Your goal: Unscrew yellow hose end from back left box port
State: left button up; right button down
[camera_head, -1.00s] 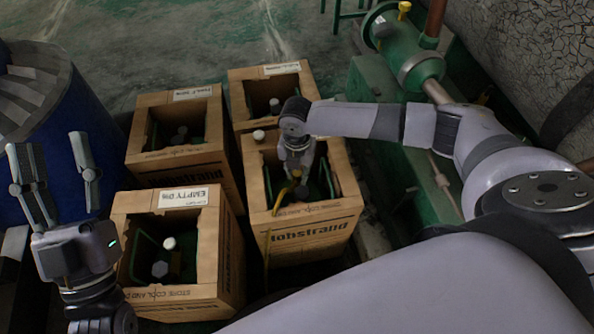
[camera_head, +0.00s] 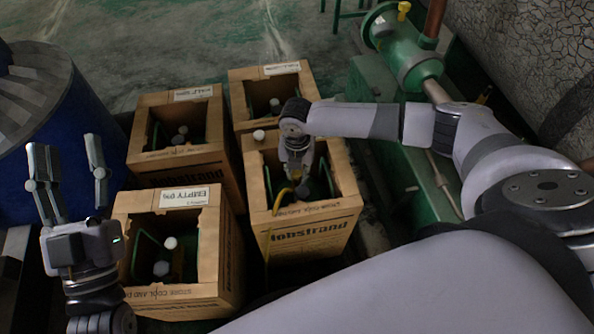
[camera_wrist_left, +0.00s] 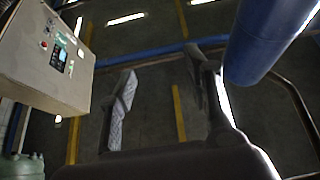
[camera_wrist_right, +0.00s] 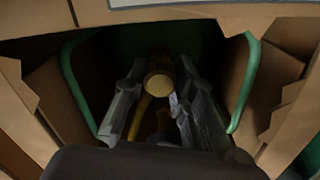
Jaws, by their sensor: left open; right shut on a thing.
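The yellow hose (camera_head: 282,198) comes out over the near side of the front-right box (camera_head: 310,222). Its yellow end (camera_wrist_right: 159,84) is between my right gripper's fingers in the right wrist view. My right gripper (camera_head: 300,182) reaches down inside that box and is shut on the hose end. The port under it is hidden by the gripper and in shadow. The back-left box (camera_head: 190,160) holds a dark cylinder, with no gripper in it. My left gripper (camera_head: 66,150) is open and empty, raised left of the boxes.
The front-left box (camera_head: 190,291), marked EMPTY, and the back-right box (camera_head: 271,78) stand close by, each with a cylinder inside. A blue barrel (camera_head: 95,125) is at the left. Green machinery (camera_head: 375,85) stands at the right. Open floor (camera_head: 200,50) lies behind.

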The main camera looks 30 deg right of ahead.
jog(key=shift+a+n+p, duration=0.1)
jog(key=shift+n+p, duration=0.2)
jog(key=shift+n, duration=0.6)
pick_arm(q)
jog(key=shift+w+a+f+g+y, duration=0.1)
jog(key=shift+w+f+g+y, duration=0.15)
jog(key=shift+f+g, duration=0.45)
jog(key=shift+w+a+f+g+y, duration=0.15)
jog(key=shift+w+f+g, duration=0.2)
jog(key=shift+f, duration=0.6)
jog(key=shift+w+d+f+g+y, duration=0.1)
jog(key=shift+w+f+g+y, duration=0.15)
jog(key=shift+f+g, duration=0.45)
pick_arm(e)
jog(key=shift+n, duration=0.6)
pick_arm(q)
jog(key=shift+f+p, duration=0.1)
jog(key=shift+p, duration=0.2)
pick_arm(e)
jog(key=shift+s, duration=0.1)
jog(key=shift+n, duration=1.1)
pick_arm(q)
notch_tip(320, 180, down, 3)
jog(key=shift+w+a+r+g, duration=0.15)
jog(key=shift+g, duration=0.5)
jog(key=shift+p, duration=0.35)
pick_arm(e)
jog(key=shift+r, duration=0.1)
